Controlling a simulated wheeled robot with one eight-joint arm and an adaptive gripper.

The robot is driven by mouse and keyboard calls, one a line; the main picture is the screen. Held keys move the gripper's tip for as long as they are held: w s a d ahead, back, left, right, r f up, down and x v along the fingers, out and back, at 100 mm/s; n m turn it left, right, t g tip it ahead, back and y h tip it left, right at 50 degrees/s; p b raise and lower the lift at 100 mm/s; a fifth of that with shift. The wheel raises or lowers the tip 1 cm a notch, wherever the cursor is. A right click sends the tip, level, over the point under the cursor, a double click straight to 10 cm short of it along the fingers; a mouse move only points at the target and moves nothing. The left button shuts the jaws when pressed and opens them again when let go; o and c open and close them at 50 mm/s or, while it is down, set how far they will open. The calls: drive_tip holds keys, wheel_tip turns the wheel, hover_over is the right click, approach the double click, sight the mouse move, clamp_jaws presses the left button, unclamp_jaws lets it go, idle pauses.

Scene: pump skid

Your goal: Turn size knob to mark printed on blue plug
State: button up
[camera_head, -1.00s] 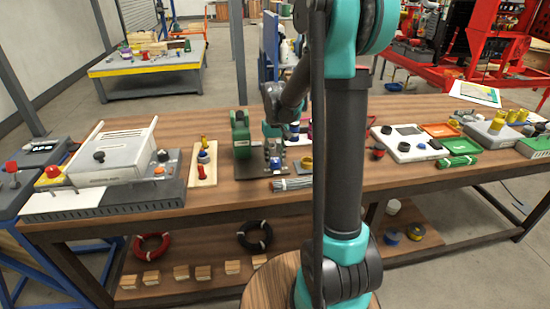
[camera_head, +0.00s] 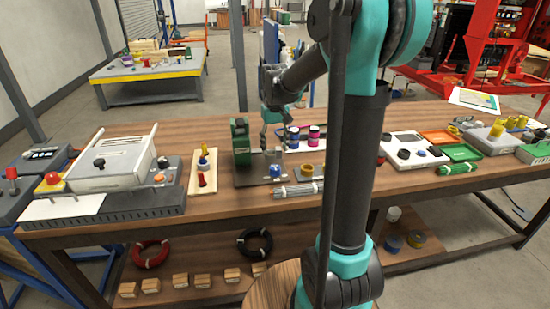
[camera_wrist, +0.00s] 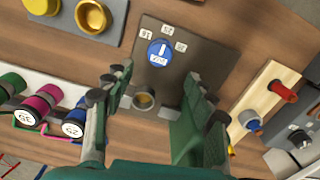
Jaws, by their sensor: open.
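The blue size knob (camera_wrist: 159,52) has a white pointer and sits on a dark plate (camera_wrist: 183,75) with small white labels around it. It also shows in the head view (camera_head: 275,170). A blue plug (camera_wrist: 73,125) with a white printed label lies at the left of the wrist view, beside a magenta plug (camera_wrist: 38,106). The label is rotated and too small to read surely. In the head view the blue plug (camera_head: 293,137) stands right of the plate. My gripper (camera_wrist: 160,95) is open and empty above the plate, apart from the knob.
A green block (camera_wrist: 190,130) stands on the plate close to my gripper's right finger. A round metal socket (camera_wrist: 144,99) shows between the fingers. A wooden board with red and blue parts (camera_wrist: 265,98) lies right.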

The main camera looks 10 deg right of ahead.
drive_tip(key=shift+r, duration=1.85)
drive_tip(key=s+d+f+t, duration=0.2)
drive_tip(key=s+f, duration=0.5)
drive_tip(key=s, duration=0.4)
drive_tip(key=s+d+f+m+t, duration=0.1)
drive_tip(key=s+d+f+t, duration=0.1)
drive_tip(key=s+f, duration=0.5)
drive_tip(key=s, duration=0.4)
drive_tip(key=shift+s+f, duration=0.15)
drive_tip(key=shift+f, duration=0.15)
